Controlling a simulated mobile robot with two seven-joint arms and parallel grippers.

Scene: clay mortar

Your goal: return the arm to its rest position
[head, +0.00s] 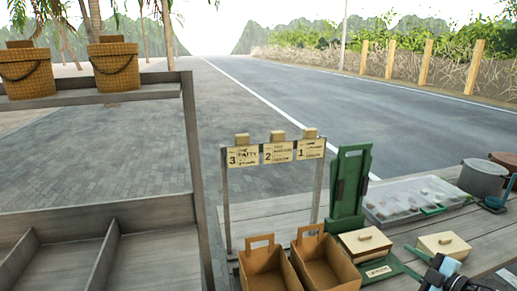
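My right gripper (437,268) shows at the bottom right edge, dark with a bluish part, and the frame cuts off most of its arm. It is just in front of a small tan lidded box (443,245) in the picture. I cannot tell whether it touches the box, or whether its fingers are open or shut. My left gripper is not in view.
A grey wooden table holds two open brown boxes (265,270), another lidded box (364,242), a green stand (350,185), a clear tray (412,198) and a grey pot (482,178). A sign rack (276,153) stands behind. Shelves with baskets (116,66) are left.

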